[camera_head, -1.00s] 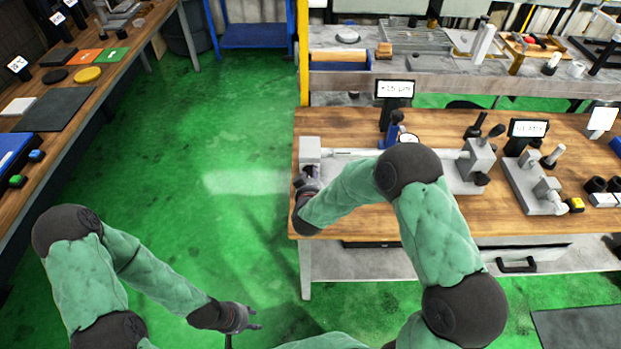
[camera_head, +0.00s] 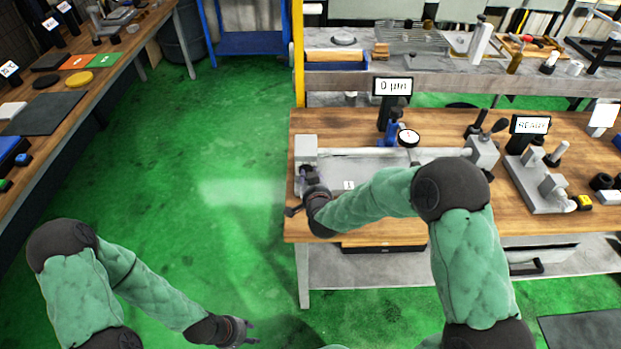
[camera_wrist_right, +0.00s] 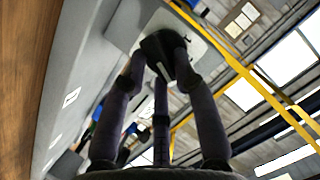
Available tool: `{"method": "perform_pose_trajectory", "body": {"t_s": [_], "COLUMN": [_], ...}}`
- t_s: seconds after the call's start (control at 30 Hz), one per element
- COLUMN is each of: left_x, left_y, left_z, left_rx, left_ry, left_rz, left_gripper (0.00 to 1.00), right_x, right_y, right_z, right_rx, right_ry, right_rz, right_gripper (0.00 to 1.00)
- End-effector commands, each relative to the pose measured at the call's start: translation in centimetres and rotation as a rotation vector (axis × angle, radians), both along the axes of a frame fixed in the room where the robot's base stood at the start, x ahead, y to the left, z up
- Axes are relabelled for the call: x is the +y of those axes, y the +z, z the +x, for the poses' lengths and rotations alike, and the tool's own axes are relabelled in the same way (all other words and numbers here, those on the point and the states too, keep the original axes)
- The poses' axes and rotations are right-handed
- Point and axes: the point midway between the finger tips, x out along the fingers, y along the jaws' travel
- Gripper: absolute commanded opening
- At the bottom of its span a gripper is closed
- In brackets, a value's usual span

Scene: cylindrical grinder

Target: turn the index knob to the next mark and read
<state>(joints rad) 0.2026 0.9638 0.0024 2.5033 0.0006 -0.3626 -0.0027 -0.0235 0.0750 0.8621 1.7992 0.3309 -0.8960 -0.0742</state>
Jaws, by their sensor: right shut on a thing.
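The index knob (camera_wrist_right: 163,48) is dark and sits on a grey block in the right wrist view. My right gripper (camera_wrist_right: 160,62) has its fingers around it, shut on it. In the head view my right gripper (camera_head: 308,182) is at the left end of the grey fixture (camera_head: 360,165), partly hiding the knob. A round dial gauge (camera_head: 408,138) stands on a blue holder behind the fixture. A black-framed display (camera_head: 393,86) reads what looks like 0 µm. My left gripper (camera_head: 247,332) hangs low over the green floor, empty, with its fingers apart.
A second display (camera_head: 530,125) appears to read READY. A grey fixture with posts (camera_head: 540,185) stands at the right of the wooden bench (camera_head: 390,228). A side table (camera_head: 100,75) with coloured pads runs along the left. Green floor lies open between.

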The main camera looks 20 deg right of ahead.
Motion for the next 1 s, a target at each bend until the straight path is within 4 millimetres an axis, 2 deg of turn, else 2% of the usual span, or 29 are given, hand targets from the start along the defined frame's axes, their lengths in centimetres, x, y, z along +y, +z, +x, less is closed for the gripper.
{"method": "perform_pose_trajectory", "body": {"t_s": [0.03,0.27,0.3,0.37,0.73,0.87,1.0], "left_x": [0.0,0.0,0.0,0.0,0.0,0.0,0.0], "left_y": [0.0,0.0,0.0,0.0,0.0,0.0,0.0], "left_z": [0.0,0.0,0.0,0.0,0.0,0.0,0.0], "left_rx": [0.0,0.0,0.0,0.0,0.0,0.0,0.0], "left_ry": [0.0,0.0,0.0,0.0,0.0,0.0,0.0], "left_rz": [0.0,0.0,0.0,0.0,0.0,0.0,0.0], "left_gripper": [0.4,0.4,0.4,0.4,0.4,0.4,0.4], "right_x": [0.7,0.7,0.7,0.7,0.4,0.6,0.9], "right_y": [-1.2,-1.2,-1.2,-1.2,-0.4,0.1,1.0], "right_z": [-0.6,-0.6,-0.6,-0.6,-0.6,-1.8,-4.0], "right_rx": [0.028,0.029,0.029,0.029,0.013,0.013,0.013], "right_ry": [0.016,0.018,0.018,0.018,0.01,0.011,0.011], "right_rz": [0.002,0.001,0.001,0.001,0.0,0.0,0.0], "right_gripper": [0.0,0.0,0.32,0.49,0.49,0.49,0.49]}}
